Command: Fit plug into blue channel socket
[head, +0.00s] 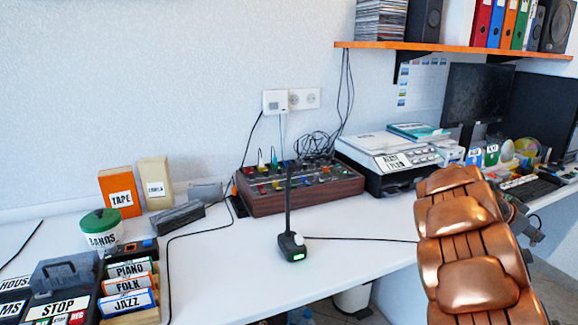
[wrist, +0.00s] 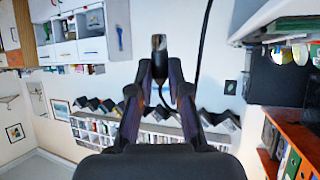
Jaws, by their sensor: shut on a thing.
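The mixer box (head: 300,197) with a wooden front stands on the white desk against the wall in the head view. Its top carries several small coloured parts and some upright plugs with cables; which one is the blue channel socket is too small to tell. In the wrist view my gripper (wrist: 160,72) is shut on a small dark plug (wrist: 158,44), which sticks out beyond the fingertips. A dark cable runs beside the right finger. In the head view my copper arm is at the right, well apart from the mixer, and I cannot make out the plug there.
A black desk microphone (head: 291,243) stands upright in front of the mixer. A white-topped machine (head: 388,162) stands to its right, under an orange shelf (head: 450,49). Labelled boxes and a cassette rack (head: 127,285) fill the left. The desk's front middle is mostly clear.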

